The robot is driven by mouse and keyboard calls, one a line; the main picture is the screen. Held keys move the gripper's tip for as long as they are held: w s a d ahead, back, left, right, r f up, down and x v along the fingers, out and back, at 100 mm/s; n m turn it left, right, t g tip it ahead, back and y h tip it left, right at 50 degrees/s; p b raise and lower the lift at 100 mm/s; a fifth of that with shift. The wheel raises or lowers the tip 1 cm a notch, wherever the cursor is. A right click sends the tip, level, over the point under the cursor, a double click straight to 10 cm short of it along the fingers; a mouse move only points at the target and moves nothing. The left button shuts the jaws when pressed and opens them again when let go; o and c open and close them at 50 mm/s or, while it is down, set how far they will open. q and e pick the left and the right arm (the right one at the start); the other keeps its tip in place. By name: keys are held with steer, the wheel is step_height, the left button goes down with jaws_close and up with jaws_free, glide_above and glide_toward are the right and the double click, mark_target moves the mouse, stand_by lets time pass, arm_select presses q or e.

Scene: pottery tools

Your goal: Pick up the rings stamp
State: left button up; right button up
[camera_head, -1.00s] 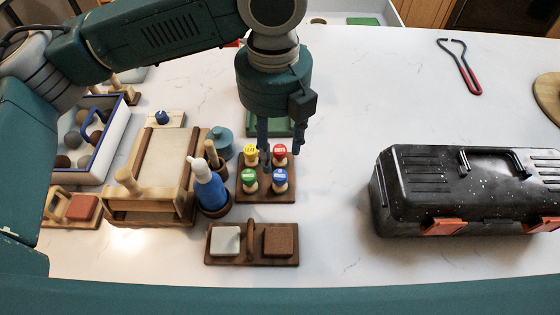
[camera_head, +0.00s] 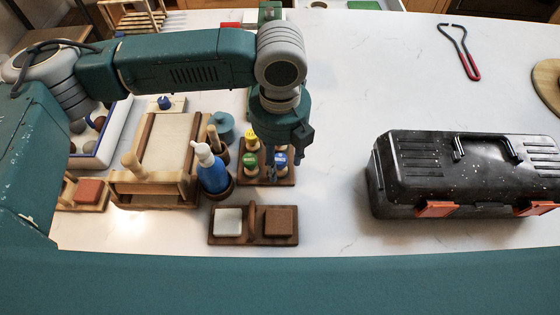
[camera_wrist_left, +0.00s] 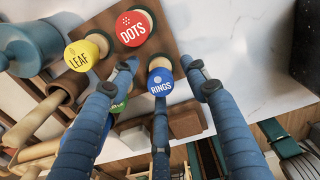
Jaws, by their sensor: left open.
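The rings stamp has a round blue top lettered RINGS (camera_wrist_left: 160,82) and a wooden handle. It stands upright in a dark wooden holder (camera_head: 262,181) and shows in the head view as a small blue disc (camera_head: 280,160). My left gripper (camera_head: 286,155) is open, pointing down over the holder's right side. In the left wrist view, its blue-grey fingers (camera_wrist_left: 163,80) are spread around the blue top, with nothing held. I cannot tell whether any finger touches the stamp. My right gripper is not in view.
The yellow LEAF stamp (camera_wrist_left: 81,55), red DOTS stamp (camera_wrist_left: 133,28) and a partly hidden green stamp (camera_head: 250,160) share the holder. A blue bottle (camera_head: 211,172) stands to its left. A two-pad block (camera_head: 254,225) lies in front. A black toolbox (camera_head: 465,170) is at right, with clear table between.

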arm_select(q)
steer(key=c, duration=1.1)
steer(key=shift+r, duration=0.1)
